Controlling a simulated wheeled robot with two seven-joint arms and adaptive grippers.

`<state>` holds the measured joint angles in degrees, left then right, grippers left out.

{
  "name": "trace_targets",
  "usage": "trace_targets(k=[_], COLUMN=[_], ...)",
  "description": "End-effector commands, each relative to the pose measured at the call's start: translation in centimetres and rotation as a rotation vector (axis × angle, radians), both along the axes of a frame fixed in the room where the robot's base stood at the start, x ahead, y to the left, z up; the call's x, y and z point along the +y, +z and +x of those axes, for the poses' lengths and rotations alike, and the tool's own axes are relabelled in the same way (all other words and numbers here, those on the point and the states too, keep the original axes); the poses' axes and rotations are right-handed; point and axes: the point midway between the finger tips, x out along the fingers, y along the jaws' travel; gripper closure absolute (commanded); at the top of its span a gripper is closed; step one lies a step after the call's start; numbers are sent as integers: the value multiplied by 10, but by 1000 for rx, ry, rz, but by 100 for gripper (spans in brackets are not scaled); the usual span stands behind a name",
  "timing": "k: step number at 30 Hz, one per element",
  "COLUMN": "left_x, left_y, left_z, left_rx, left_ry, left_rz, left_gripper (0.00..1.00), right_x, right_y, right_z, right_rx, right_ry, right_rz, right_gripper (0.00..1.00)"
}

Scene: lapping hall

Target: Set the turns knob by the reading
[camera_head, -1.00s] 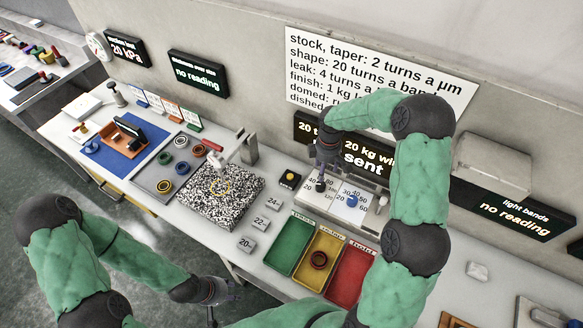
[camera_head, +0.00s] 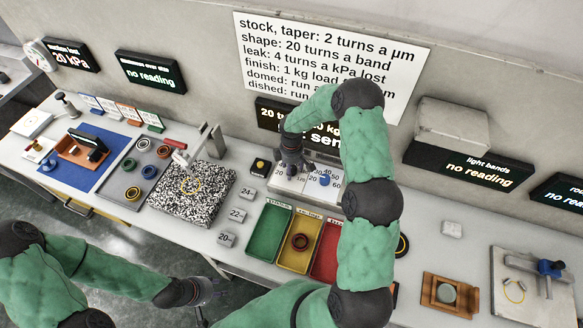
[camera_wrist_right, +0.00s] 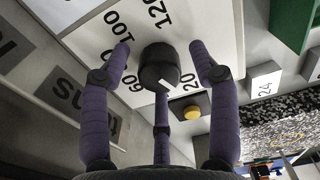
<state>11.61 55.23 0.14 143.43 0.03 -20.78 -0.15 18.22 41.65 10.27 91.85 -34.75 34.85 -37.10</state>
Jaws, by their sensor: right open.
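The turns knob (camera_wrist_right: 160,68), black with a white mark, sits on a white dial plate (camera_wrist_right: 205,20) numbered 20 to 120. My right gripper (camera_wrist_right: 161,75) is open, its purple fingers around the knob; I cannot tell whether they touch it. In the head view my right gripper (camera_head: 292,158) covers the knob at the control panel (camera_head: 308,187). A blue knob (camera_head: 325,180) stands beside it. The gauge display (camera_head: 70,54) reads 20 kPa. The wall board (camera_head: 330,55) says leak: 4 turns a kPa lost. My left gripper (camera_head: 206,293) is low before the bench; its finger opening is unclear.
A partly hidden display (camera_head: 270,115) behind my right arm shows "20 t" and "sen". Green (camera_head: 268,235), yellow (camera_head: 296,256) and red (camera_head: 327,262) trays lie in front of the panel. A speckled plate (camera_head: 205,205) is left. Two displays (camera_head: 150,72) (camera_head: 468,166) show no reading.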

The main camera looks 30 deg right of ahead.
Motion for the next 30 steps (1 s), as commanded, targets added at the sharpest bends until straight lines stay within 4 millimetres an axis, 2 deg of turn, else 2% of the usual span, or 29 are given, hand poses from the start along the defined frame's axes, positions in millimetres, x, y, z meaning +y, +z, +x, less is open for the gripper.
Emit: trace_targets(k=[7,8,13,14,23,30], left_x=[0,0,0,0,0,0], left_y=[0,0,0,0,-3,-14], left_z=[0,0,0,0,0,0], left_rx=[0,0,0,0,0,0], left_ry=[0,0,0,0,0,0], left_rz=[0,0,0,0,0,0], left_gripper=[60,60,60,60,60,60], right_x=[0,0,0,0,0,0], right_y=[0,0,0,0,-1,-2], right_z=[0,0,0,0,0,1], right_rx=[-1,-1,-1,-1,-1,-3], right_ry=[0,0,0,0,-20,-131], right_rz=[-1,-1,0,0,0,0], right_gripper=[39,44,92,95,95,95])
